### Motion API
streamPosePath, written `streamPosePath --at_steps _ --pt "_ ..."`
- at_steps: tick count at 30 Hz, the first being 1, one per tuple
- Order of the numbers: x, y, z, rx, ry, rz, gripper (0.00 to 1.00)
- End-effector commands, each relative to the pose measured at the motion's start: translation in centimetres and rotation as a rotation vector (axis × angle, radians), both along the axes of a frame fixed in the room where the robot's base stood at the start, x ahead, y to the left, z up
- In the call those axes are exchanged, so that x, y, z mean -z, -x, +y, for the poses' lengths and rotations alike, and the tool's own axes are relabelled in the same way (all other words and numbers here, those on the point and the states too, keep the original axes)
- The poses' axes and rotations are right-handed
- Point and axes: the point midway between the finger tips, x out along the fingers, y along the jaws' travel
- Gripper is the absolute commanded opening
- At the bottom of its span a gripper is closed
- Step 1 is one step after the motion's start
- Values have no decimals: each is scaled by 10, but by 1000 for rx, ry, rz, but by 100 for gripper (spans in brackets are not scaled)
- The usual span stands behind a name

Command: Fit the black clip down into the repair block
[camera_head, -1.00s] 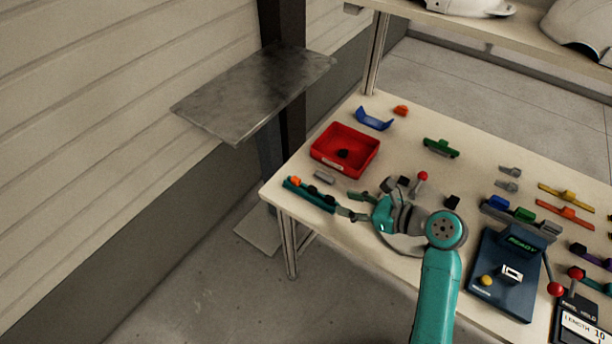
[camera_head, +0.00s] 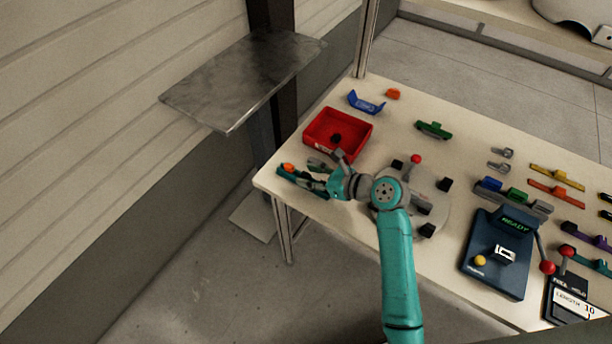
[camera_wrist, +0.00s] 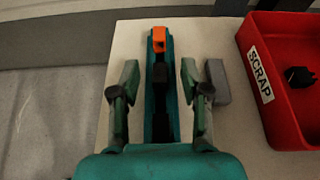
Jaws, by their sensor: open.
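A teal strip (camera_wrist: 159,100) lies on the table's left end and carries an orange clip (camera_wrist: 160,40) at its far end. A black clip (camera_wrist: 160,73) sits behind the orange one on the strip, with more dark surface nearer me. My gripper (camera_wrist: 160,76) is open, one finger on each side of the strip, and nothing shows held. In the head view my gripper (camera_head: 314,177) is low over the strip's right part and hides some of it. A small grey block (camera_wrist: 217,82) stands beside the right finger. I cannot tell which piece is the repair block.
A red scrap tray (camera_wrist: 262,82) stands to the right, with a black piece (camera_wrist: 299,77) inside. A round grey fixture (camera_head: 436,205) with a red knob (camera_head: 416,159) lies behind my arm. A blue device (camera_head: 497,265) stands farther right. The table's left edge is close.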

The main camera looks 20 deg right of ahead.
Motion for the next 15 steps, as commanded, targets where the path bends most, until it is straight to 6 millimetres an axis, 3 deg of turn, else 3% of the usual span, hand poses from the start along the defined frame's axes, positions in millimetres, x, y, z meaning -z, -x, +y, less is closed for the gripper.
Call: streamPosePath --at_steps 8,13,15 --pt "1 -3 2 1 0 0 46" --pt "1 -3 2 1 0 0 6" --pt "1 -3 2 1 0 0 2"
